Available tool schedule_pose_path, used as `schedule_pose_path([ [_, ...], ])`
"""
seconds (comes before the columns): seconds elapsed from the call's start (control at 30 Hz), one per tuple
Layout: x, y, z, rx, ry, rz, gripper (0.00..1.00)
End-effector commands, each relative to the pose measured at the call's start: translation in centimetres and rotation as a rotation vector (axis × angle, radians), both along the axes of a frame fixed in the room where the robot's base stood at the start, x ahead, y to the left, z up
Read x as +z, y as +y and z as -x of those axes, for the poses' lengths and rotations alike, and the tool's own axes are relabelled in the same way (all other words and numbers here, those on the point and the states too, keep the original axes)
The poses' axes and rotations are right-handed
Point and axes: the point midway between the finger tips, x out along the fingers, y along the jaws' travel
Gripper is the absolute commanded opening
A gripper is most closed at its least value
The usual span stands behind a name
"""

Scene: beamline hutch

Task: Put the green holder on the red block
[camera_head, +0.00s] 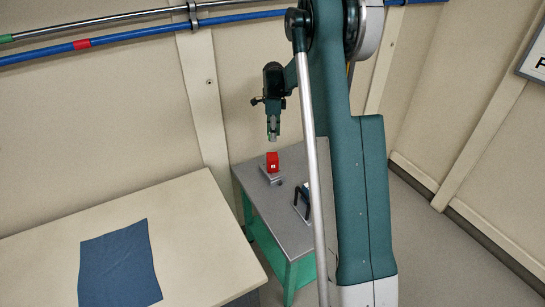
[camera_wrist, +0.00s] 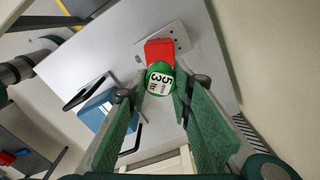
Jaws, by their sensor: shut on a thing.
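The green holder (camera_wrist: 151,70) has a white label on its end and sits between my fingertips in the wrist view. My gripper (camera_wrist: 160,88) is shut on it. The red block (camera_wrist: 158,48) shows just beyond the holder in the wrist view, partly hidden by it. In the head view the red block (camera_head: 272,161) stands on a light plate on a small grey table, and my gripper (camera_head: 272,136) points down above it with a small gap. The holder is too small to make out clearly in the head view.
The light plate (camera_wrist: 181,41) under the block has holes. A blue item with black handles (camera_wrist: 96,109) stands on the grey table (camera_head: 250,168), nearer the head camera. A larger table to the left bears a blue cloth (camera_head: 119,262). The wall is close behind.

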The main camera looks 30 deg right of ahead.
Motion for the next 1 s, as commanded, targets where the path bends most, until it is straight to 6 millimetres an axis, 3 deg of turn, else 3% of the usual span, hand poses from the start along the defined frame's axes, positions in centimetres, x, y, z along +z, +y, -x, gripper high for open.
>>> schedule_pose_path([
  [0.17, -0.9, 0.0, 0.0, 0.000, 0.000, 0.000, 0.10],
  [0.6, -6.0, 0.0, 0.0, 0.000, 0.000, 0.000, 0.10],
  [1.0, -6.4, 0.0, 0.0, 0.000, 0.000, 0.000, 0.10],
])
